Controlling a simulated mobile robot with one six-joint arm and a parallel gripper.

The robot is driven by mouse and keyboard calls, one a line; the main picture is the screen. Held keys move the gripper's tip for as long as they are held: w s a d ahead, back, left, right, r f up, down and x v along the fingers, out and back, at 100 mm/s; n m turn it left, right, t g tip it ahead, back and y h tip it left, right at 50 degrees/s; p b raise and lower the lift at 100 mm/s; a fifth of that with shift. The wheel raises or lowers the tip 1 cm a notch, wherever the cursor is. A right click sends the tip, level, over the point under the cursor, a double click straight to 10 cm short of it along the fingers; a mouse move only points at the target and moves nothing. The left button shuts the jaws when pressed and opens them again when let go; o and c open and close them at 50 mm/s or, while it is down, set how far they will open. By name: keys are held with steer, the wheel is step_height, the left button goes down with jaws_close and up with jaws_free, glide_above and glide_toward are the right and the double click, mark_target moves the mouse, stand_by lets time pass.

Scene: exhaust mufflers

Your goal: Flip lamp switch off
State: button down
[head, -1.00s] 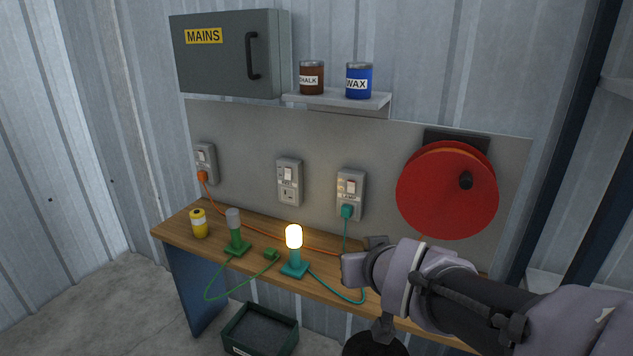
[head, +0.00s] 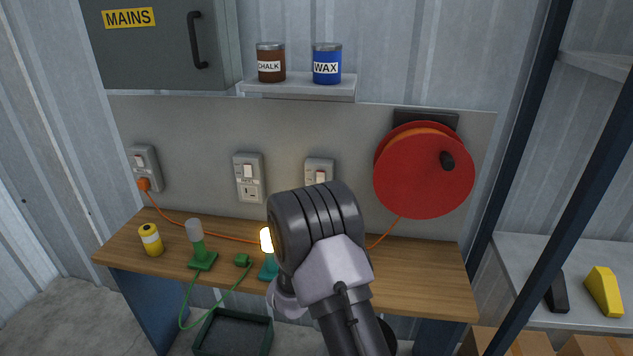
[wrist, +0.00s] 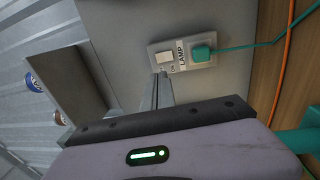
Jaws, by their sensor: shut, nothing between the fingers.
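The lamp socket (wrist: 182,56) is a grey plate marked LAMP with a light rocker switch (wrist: 165,58) and a teal plug (wrist: 201,51) in it. In the head view the top of this socket (head: 319,166) and its switch (head: 320,177) show above my arm, which hides the rest. The lamp (head: 266,240) on the bench is lit and partly hidden by my arm. My gripper (wrist: 161,76) is shut and empty, its fingertips just beside the socket's switch end; whether they touch it I cannot tell.
Other sockets (head: 248,178) (head: 144,169) are on the board to the left. A red cable reel (head: 424,172) hangs at the right. A shelf (head: 300,87) with two tins is above. The bench (head: 425,278) is clear at its right end.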

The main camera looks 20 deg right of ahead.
mark_target(321, 175)
steer(key=b+x, duration=0.3)
steer(key=x, duration=1)
steer(key=shift+w+d+b, duration=0.2)
steer(key=shift+w+b, duration=0.1)
steer(key=shift+w, duration=0.05)
steer(key=shift+r, duration=0.15)
